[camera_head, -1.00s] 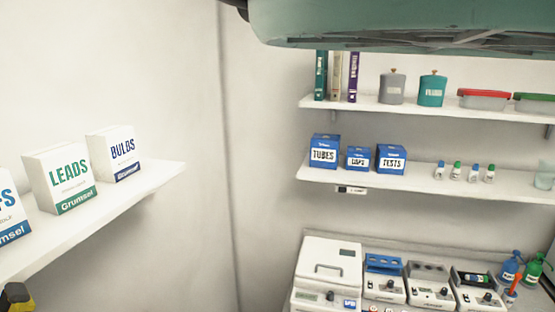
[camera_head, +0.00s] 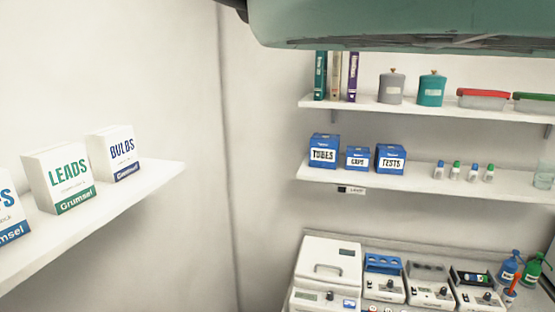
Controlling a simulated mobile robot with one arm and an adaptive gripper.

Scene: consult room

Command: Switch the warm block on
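Several small benchtop devices stand in a row at the lower right. From left, they are a white lidded machine (camera_head: 328,265), a device with a blue top block (camera_head: 384,276), one with a grey top (camera_head: 430,284) and one with a dark top holding small coloured tubes (camera_head: 475,289). The last three have a dark knob on the front. I cannot tell from the labels which is the warm block, or whether any switch is on. The fronts are partly cut by the lower frame edge. My gripper is not in view.
Blue and green bottles (camera_head: 511,269) stand right of the devices. Above are a shelf with blue boxes and small vials (camera_head: 420,177) and a higher one with binders and canisters (camera_head: 365,102). A left wall shelf (camera_head: 140,181) holds white boxes. A large teal shape covers the top right.

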